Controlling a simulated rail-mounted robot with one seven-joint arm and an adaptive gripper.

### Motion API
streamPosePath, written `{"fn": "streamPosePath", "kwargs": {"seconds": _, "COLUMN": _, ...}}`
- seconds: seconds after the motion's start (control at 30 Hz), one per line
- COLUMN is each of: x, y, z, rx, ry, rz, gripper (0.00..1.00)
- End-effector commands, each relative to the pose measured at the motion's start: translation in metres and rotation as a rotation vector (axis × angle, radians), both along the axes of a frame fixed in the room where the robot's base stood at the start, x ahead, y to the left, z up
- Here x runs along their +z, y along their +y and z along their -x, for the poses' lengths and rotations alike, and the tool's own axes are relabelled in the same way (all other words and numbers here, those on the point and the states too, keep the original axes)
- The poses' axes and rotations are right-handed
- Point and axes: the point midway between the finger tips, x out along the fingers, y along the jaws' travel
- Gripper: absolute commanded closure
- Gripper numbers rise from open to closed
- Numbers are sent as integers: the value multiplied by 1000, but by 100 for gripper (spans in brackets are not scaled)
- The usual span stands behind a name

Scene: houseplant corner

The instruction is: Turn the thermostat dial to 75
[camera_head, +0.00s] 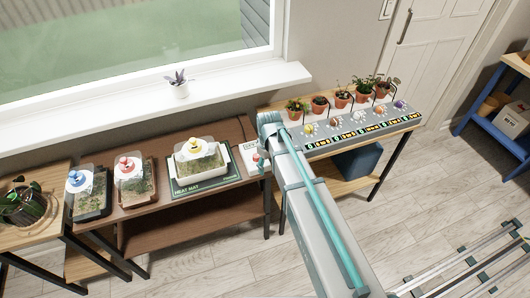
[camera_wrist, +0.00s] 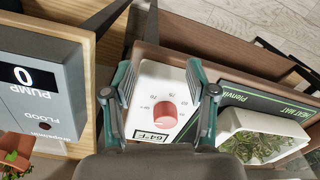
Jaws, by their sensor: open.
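The thermostat (camera_wrist: 148,75) is a white box with a round red dial (camera_wrist: 165,113). A ring of small numbers surrounds the dial, and a small display (camera_wrist: 151,137) appears to read 64°F, upside down. In the head view the thermostat (camera_head: 251,164) sits at the right end of the brown bench, partly hidden by my arm. My gripper (camera_wrist: 160,82) is open and empty. In the wrist view its fingers lie on either side of the dial, apart from it in the picture. The height between fingertips and dial is hard to tell.
A green heat mat (camera_wrist: 262,103) with a white planted tray (camera_wrist: 235,128) lies beside the thermostat. A grey pump panel (camera_wrist: 40,85) stands on the wooden bench at the other side, with several potted plants (camera_head: 342,98) behind it. Clear-domed trays (camera_head: 130,182) stand farther left.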

Motion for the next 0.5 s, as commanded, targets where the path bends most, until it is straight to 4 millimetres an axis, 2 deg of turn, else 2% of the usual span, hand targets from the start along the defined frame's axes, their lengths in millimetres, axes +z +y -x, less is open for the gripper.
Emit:
{"fn": "streamPosePath", "kwargs": {"seconds": 0.27, "x": 43, "y": 18, "z": -26, "rx": 233, "ry": 1, "rz": -8, "gripper": 43}}
{"fn": "streamPosePath", "kwargs": {"seconds": 0.5, "x": 96, "y": 36, "z": -48, "rx": 507, "ry": 6, "rz": -17, "gripper": 43}}
